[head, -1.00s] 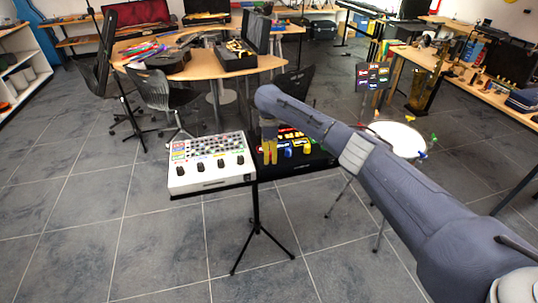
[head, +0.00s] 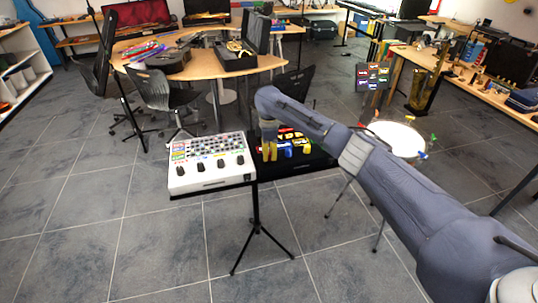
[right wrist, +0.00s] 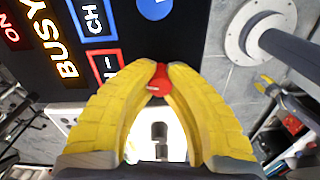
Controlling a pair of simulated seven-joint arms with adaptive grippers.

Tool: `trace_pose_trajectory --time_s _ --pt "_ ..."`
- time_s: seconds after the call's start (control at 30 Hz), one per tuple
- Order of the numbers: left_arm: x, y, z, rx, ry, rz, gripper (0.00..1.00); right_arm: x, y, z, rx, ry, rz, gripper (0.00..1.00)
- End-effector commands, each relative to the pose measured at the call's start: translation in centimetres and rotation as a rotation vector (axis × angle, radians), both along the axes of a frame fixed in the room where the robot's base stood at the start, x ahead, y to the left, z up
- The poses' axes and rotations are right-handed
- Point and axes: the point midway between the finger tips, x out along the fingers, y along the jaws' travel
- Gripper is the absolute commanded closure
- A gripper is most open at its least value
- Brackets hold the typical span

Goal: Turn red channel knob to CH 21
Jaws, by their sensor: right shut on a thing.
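The red knob (right wrist: 160,80) shows in the right wrist view between the yellow fingertips of my right gripper (right wrist: 159,76), which is shut on it. It sits at the edge of the black device (right wrist: 185,20). In the head view my right gripper (head: 269,154) points down at the left part of the black device (head: 318,160), and its fingers hide the red knob. A red-framed display (right wrist: 106,66) beside the knob is partly covered by a finger, so its channel number is not readable. My left gripper is not in view.
A blue knob (right wrist: 154,6) and a blue-framed CH display (right wrist: 92,17) are beside the red knob. A white mixer (head: 212,178) with black knobs stands just left of the black device on the same stand (head: 256,225). A drum (head: 398,138) is at the right.

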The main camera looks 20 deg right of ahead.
Motion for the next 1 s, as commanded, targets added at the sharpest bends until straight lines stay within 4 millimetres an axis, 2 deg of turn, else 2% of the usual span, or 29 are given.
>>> trace_pose_trajectory --time_s 0.13,0.43,0.73,0.77,1.0 --pt "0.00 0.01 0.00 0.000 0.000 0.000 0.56 0.01 0.00 0.02 0.000 0.000 0.014 1.00" --pt "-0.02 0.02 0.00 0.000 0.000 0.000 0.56 0.02 0.00 0.03 0.000 0.000 0.162 1.00" --pt "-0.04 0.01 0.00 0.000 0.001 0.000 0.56 0.02 0.00 0.04 0.000 -0.001 0.173 1.00" --pt "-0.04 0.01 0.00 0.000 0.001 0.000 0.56 0.02 0.00 0.04 0.000 -0.001 0.173 0.88" --pt "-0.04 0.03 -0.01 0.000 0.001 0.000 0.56 0.01 0.00 0.03 0.000 0.000 0.172 0.60"
